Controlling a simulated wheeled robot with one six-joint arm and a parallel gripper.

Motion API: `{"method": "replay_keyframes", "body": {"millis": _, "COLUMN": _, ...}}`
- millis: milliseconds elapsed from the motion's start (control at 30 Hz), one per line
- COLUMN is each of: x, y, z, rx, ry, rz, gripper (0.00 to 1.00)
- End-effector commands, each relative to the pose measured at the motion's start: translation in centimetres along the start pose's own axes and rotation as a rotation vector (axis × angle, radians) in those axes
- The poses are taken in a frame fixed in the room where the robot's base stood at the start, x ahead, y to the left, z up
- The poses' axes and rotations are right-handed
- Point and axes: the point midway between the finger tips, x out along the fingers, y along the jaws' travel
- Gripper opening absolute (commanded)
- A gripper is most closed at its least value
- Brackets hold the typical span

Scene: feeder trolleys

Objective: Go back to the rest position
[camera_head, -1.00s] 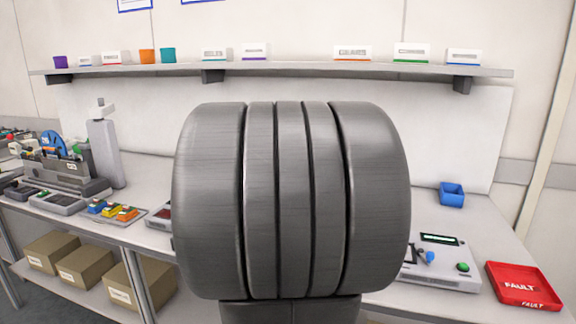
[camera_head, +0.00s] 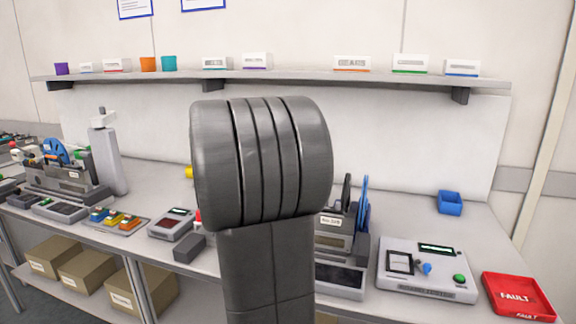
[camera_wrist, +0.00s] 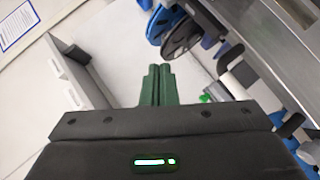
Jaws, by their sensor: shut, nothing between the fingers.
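My gripper (camera_wrist: 158,85) shows in the wrist view as two green fingers side by side, closed together with nothing between them. Beyond the fingertips is a pale, empty wall surface. In the head view, my dark grey arm stands upright in the middle and hides part of the bench. The gripper itself does not show in the head view.
The bench holds a feeder with a blue reel (camera_head: 361,207), a white test device (camera_head: 427,268), a red FAULT tray (camera_head: 518,297), a blue bin (camera_head: 450,202) and colored parts (camera_head: 115,219). A shelf (camera_head: 270,78) with labeled boxes runs above. Cardboard boxes (camera_head: 88,272) sit below.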

Motion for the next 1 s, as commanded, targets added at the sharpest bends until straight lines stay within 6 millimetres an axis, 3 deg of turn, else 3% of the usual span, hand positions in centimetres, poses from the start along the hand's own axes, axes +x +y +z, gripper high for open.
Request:
{"method": "replay_keyframes", "body": {"millis": 400, "x": -0.78, "y": -0.99, "z": -0.78, "rx": -0.113, "ry": 0.000, "rz": 0.112, "gripper": 0.00}}
{"method": "replay_keyframes", "body": {"millis": 1000, "x": -0.52, "y": -0.64, "z": 0.04, "rx": -0.068, "ry": 0.006, "rz": 0.040, "gripper": 0.00}}
